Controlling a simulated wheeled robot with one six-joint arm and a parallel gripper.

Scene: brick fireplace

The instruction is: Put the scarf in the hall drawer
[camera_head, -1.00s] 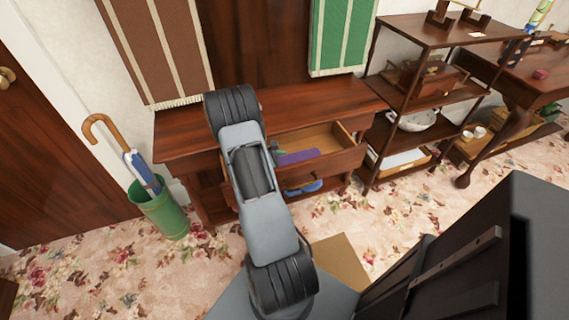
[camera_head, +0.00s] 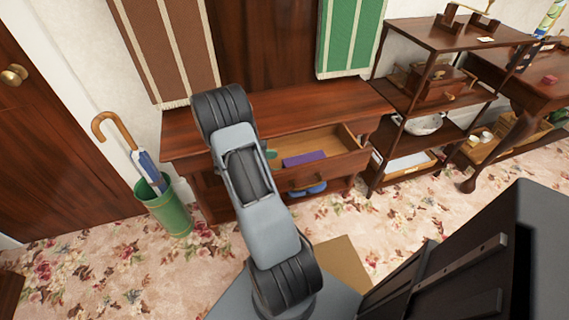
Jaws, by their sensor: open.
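The hall drawer (camera_head: 340,161) in the dark wooden cabinet is pulled out. A flat purple piece (camera_head: 304,159) lies inside it, towards the left; it may be the scarf, but its fabric is too small to make out. A small green thing (camera_head: 271,154) shows to its left, partly hidden by my arm. My arm crosses the middle of the view, in front of the cabinet's left part. My gripper is hidden behind the arm, so its jaws do not show. The right part of the drawer looks empty.
A green umbrella stand (camera_head: 168,212) is left of the cabinet (camera_head: 300,100). A blue item (camera_head: 310,188) sits below the drawer. An open shelf unit (camera_head: 432,87) and a table (camera_head: 530,75) stand to the right. Flowered carpet lies in front.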

